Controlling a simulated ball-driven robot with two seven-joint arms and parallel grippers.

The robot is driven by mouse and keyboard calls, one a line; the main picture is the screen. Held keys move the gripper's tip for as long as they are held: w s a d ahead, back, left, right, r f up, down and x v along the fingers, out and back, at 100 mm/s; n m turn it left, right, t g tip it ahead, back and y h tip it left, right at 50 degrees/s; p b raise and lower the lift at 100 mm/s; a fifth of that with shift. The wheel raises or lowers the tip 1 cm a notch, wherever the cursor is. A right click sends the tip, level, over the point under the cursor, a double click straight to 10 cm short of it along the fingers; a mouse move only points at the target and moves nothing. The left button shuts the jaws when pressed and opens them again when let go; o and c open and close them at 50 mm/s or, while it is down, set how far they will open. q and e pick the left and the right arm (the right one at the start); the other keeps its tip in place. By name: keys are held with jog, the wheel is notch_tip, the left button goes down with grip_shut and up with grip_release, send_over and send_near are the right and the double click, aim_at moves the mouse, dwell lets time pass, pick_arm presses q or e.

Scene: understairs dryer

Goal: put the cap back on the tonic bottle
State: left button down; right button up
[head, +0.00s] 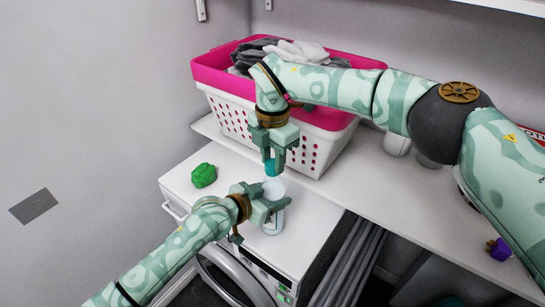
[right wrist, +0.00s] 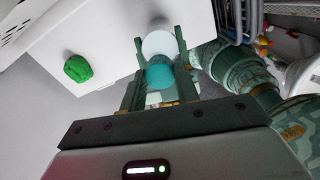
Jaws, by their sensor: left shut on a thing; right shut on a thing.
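The tonic bottle (head: 273,222) is white with a printed label and stands upright at the front of the white dryer top. My left gripper (head: 272,205) is shut around its body from the left. My right gripper (head: 274,160) points down above the bottle and is shut on the teal cap (head: 270,168). The bottle's neck is not clearly seen.
A green crumpled lump (head: 204,175) lies on the dryer top (head: 185,185) left of the bottle. A pink-and-white laundry basket (head: 225,113) with grey and white cloths stands behind. A purple object (head: 499,249) lies at the far right of the white counter (head: 400,190).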

jog(key=m, duration=0.9)
jog(key=shift+m, duration=0.4)
jog(key=m, duration=0.2)
jog(key=shift+m, duration=0.4)
jog(key=m, duration=0.5)
jog(key=o, duration=1)
notch_tip(320, 180, up, 12)
jog(key=shift+f, duration=0.1)
